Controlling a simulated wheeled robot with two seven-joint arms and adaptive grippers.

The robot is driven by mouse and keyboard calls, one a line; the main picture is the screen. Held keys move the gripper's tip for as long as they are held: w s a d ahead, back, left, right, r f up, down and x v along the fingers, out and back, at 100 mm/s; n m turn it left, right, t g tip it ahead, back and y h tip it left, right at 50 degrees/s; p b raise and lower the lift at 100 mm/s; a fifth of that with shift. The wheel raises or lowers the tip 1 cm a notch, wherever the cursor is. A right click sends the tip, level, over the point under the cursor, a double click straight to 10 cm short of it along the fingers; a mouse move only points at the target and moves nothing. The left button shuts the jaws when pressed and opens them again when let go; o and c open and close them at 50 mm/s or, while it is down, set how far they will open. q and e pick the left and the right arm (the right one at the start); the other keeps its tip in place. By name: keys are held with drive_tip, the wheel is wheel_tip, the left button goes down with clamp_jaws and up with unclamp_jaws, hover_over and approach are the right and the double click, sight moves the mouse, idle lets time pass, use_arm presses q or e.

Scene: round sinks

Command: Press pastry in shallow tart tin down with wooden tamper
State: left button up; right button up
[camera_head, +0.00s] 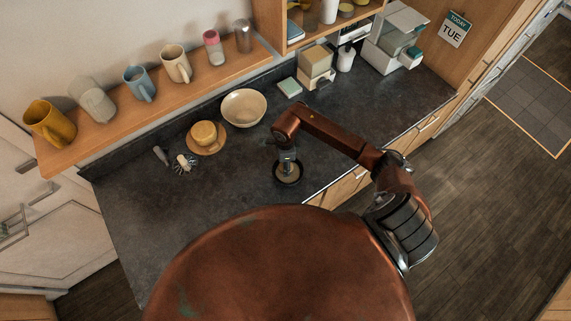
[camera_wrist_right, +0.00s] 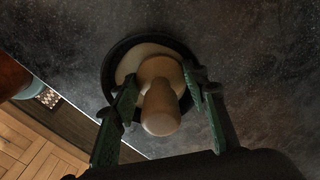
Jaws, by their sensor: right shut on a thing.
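The wooden tamper (camera_wrist_right: 160,105) stands between the two green fingers of my right gripper (camera_wrist_right: 160,95), which is shut on it. The tamper's rounded handle points toward the wrist camera, and its wide end is over the pale pastry (camera_wrist_right: 128,66) in the dark round tart tin (camera_wrist_right: 112,50). I cannot tell whether the tamper touches the pastry. In the head view the right gripper (camera_head: 288,168) points down over the tin (camera_head: 277,179), near the counter's front edge, and mostly hides the tamper. My left gripper is not in view.
The dark counter (camera_head: 225,185) is clear to the left of the tin. Several mugs stand on the wall shelf (camera_head: 100,136).

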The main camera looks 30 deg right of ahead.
drive_tip(key=shift+f+b, duration=0.5)
idle(0.8)
drive_tip(key=shift+s+f, duration=0.15)
drive_tip(key=shift+f, duration=0.05)
idle(1.5)
drive_tip(key=shift+r, duration=0.95)
drive_tip(key=shift+r+p, duration=1.5)
drive_tip(key=shift+r, duration=1.2)
